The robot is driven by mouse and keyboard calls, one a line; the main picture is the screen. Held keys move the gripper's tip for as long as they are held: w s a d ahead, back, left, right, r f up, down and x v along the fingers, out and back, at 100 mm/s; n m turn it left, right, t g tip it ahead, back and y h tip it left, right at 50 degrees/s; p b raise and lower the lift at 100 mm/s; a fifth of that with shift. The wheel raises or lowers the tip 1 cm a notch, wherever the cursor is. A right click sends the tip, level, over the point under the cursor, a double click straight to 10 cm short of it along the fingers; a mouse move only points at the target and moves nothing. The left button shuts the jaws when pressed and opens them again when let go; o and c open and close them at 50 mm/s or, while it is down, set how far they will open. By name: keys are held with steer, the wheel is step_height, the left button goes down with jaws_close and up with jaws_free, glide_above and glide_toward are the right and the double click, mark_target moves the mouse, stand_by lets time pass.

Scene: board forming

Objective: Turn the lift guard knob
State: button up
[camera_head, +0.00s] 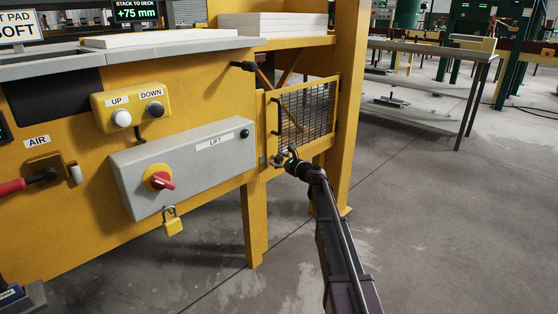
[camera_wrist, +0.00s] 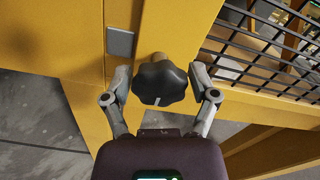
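The lift guard knob (camera_wrist: 160,82) is a black lobed knob with a short pale mark on its face. It sits on a shaft at the yellow guard frame, in the middle of the wrist view. My gripper (camera_wrist: 160,72) is open, with one finger on each side of the knob and a small gap visible on both sides. In the head view my gripper (camera_head: 284,157) is at the lower left corner of the yellow mesh guard (camera_head: 306,112). The knob is hard to make out there behind my fingers.
A grey LIFT box (camera_head: 208,166) with a red rotary switch (camera_head: 160,181) and a yellow padlock (camera_head: 173,222) is left of my gripper. The UP/DOWN button box (camera_head: 133,105) is above it. A yellow post (camera_head: 347,100) stands right of the guard. Open floor lies to the right.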

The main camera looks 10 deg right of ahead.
steer(key=c, duration=0.5)
steer(key=shift+n, duration=0.4)
steer(key=n, duration=0.3)
steer(key=shift+a+n, duration=0.1)
steer(key=shift+n, duration=0.2)
steer(key=n, duration=0.4)
steer(key=shift+f+n, duration=0.1)
steer(key=shift+n, duration=0.2)
steer(key=n, duration=0.8)
steer(key=shift+f+n, duration=0.15)
steer(key=shift+n, duration=0.25)
